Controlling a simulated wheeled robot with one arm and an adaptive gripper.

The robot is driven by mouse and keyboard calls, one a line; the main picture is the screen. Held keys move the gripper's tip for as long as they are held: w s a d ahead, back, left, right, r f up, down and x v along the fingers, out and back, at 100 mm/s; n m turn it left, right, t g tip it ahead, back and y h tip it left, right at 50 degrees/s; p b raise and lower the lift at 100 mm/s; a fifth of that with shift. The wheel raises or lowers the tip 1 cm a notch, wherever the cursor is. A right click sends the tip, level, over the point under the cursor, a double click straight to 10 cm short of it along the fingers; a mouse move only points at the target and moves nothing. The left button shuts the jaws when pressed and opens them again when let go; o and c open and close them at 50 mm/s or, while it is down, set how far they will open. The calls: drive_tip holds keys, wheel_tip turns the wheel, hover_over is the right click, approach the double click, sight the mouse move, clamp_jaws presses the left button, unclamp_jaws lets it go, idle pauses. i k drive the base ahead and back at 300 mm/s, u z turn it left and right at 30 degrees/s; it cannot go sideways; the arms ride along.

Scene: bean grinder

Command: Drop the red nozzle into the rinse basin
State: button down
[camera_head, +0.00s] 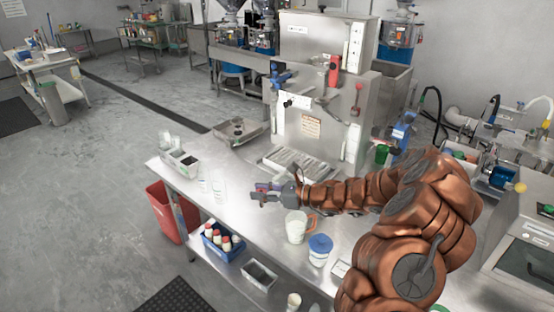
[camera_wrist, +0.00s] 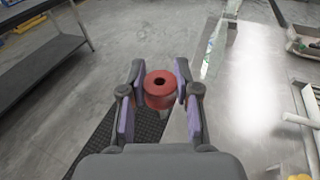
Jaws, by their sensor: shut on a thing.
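The red nozzle (camera_wrist: 159,89), a short red cylinder with a dark hole in its top, sits between my gripper's (camera_wrist: 158,92) two purple-padded fingers. My gripper is shut on it. In the head view my gripper (camera_head: 264,194) is over the steel table, pointing left; the nozzle is too small to make out clearly there. I cannot tell for sure which container is the rinse basin.
Clear beakers (camera_head: 218,190) stand left of my gripper. The steel machine (camera_head: 312,125) rises behind. A red bin (camera_head: 163,213) stands beside the table's left edge.

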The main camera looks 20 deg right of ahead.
sight(235, 128)
drive_tip(key=u, duration=0.55)
drive_tip(key=i, duration=0.75)
drive_tip(key=u, duration=0.75)
drive_tip(key=i, duration=1.45)
drive_tip(key=z, duration=0.95)
drive_tip(key=i, duration=0.8)
drive_tip(key=z, duration=0.7)
